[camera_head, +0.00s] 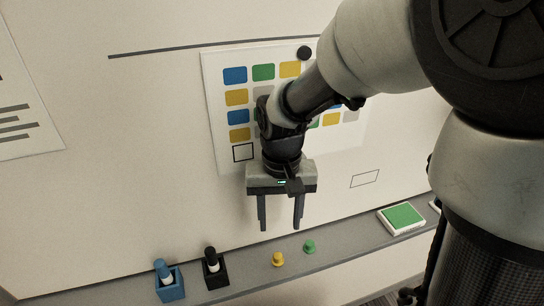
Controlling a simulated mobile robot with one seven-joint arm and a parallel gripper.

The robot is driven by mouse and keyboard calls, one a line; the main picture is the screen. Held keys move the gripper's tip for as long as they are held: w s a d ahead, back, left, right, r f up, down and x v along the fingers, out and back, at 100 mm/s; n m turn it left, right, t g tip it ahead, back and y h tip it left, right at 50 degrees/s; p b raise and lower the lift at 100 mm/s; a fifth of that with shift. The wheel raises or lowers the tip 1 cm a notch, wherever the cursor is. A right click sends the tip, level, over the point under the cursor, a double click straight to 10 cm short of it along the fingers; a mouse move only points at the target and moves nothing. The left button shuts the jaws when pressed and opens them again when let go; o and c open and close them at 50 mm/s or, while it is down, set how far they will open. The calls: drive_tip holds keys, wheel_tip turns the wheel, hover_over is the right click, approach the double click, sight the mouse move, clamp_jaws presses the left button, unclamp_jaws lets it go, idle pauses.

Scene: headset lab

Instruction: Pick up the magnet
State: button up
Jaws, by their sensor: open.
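A yellow knob-shaped piece (278,259) and a green one (309,247) stand side by side on the grey ledge (240,280); they look like magnets. A round black disc (304,53), also magnet-like, sits at the top of the coloured chart (213,75) on the white board. Which one the task means I cannot tell. My gripper (280,227) points down in front of the board with its two fingers apart and nothing between them. In the picture its tips are just above the yellow piece; the true gap is hard to judge.
A blue holder (171,289) and a black holder (216,276), each with a marker, stand on the ledge at left. A white block with a green top (403,217) lies at right. The ledge between it and the green piece is clear.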

drive_tip(key=b, duration=0.1)
hover_over(278, 256)
drive_tip(key=f, duration=0.9)
drive_tip(key=shift+s+d+f, duration=0.1)
drive_tip(key=shift+s+f, duration=0.25)
drive_tip(key=shift+f, duration=0.05)
drive_tip(key=shift+w+f+b, duration=0.15)
drive_tip(key=shift+w+f, duration=0.1)
drive_tip(key=shift+f, duration=1.15)
drive_tip(key=shift+w+f+b, duration=0.15)
drive_tip(key=shift+w+f, duration=0.05)
drive_tip(key=shift+f, duration=1.2)
drive_tip(key=c, duration=1.1)
drive_tip(key=shift+r, duration=0.1)
